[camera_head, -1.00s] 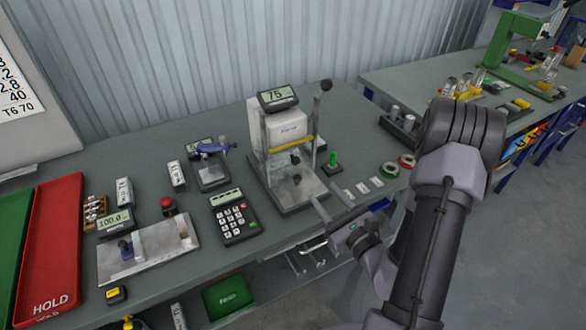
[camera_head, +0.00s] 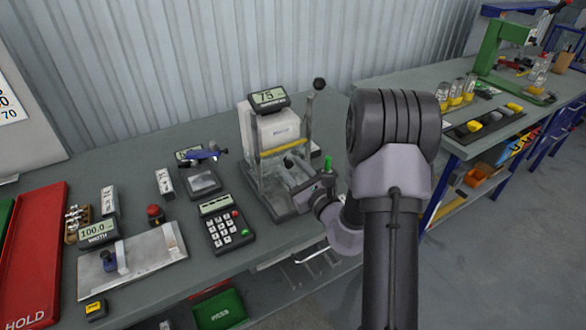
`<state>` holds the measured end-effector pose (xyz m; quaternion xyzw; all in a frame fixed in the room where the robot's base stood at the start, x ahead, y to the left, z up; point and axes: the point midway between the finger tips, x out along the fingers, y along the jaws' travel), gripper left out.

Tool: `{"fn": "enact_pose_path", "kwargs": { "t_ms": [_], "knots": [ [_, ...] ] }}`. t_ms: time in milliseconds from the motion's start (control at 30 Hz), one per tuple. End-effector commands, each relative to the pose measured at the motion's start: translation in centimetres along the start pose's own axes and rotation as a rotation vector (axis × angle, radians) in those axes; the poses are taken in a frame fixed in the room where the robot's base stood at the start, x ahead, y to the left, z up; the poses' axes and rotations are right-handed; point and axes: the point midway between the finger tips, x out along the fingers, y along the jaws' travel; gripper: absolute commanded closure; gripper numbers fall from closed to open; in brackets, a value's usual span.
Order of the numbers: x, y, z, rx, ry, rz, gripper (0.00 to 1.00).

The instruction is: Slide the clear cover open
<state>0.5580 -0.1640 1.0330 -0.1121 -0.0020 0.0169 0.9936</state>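The clear cover (camera_head: 272,170) is a see-through guard on the front of the white test machine (camera_head: 262,122). A yellow bar (camera_head: 285,147) runs across the cover's upper part. My gripper (camera_head: 298,178) is at the right front of the machine, just below the yellow bar, pointing up and left toward the cover. Its fingers blend with the parts behind the cover, so I cannot tell their gap or whether they touch it. My wrist and forearm hide the bench to the right of the machine.
A black-knobbed lever (camera_head: 319,84) rises at the machine's right, close to my arm. A green peg (camera_head: 327,168) stands near my gripper. A keypad (camera_head: 225,224) and a grey plate fixture (camera_head: 150,256) lie to the left. A red HOLD tray (camera_head: 38,250) is at far left.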

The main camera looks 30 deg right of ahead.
Motion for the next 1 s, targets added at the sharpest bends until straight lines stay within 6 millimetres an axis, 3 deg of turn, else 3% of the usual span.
{"fn": "enact_pose_path", "kwargs": {
  "t_ms": [33,167,1000],
  "knots": [
    [-0.01,0.0,-0.01,0.0,0.0,0.0,0.77],
    [-0.02,0.0,-0.01,0.0,0.0,0.0,1.0],
    [-0.05,0.01,-0.05,0.0,0.001,0.0,1.0]
  ]
}}
